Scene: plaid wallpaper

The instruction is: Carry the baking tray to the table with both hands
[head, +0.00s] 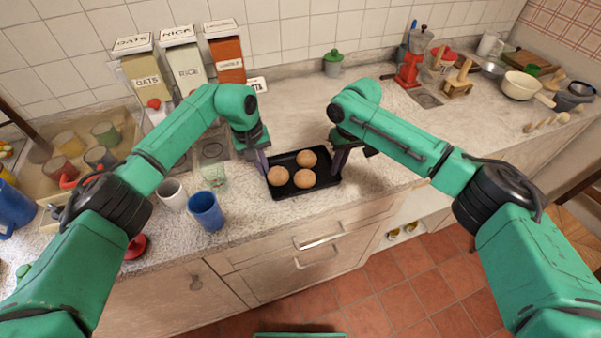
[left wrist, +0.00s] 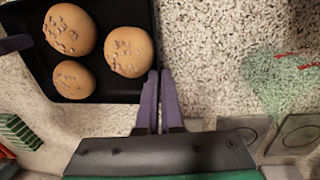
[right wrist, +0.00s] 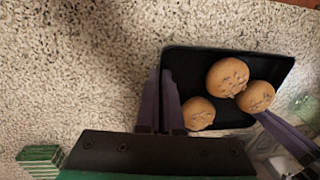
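The black baking tray (head: 325,183) holds three round brown buns (head: 305,178) and is at the front of the counter; I cannot tell whether it touches the countertop. My left gripper (head: 262,163) is at the tray's left end, its purple fingers (left wrist: 160,100) close together around the rim. My right gripper (head: 338,160) is at the right end, its fingers (right wrist: 161,100) likewise narrow on the rim. The tray also shows in the left wrist view (left wrist: 105,90) and right wrist view (right wrist: 185,65). The table is not clearly seen.
A blue cup (head: 206,212) and a white cup (head: 172,195) stand left of the tray, near a glass (head: 213,175). Canisters (head: 188,68) stand behind. Counter right of the tray is mostly clear. A wooden edge (head: 577,190) shows at far right, beyond open tiled floor (head: 400,285).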

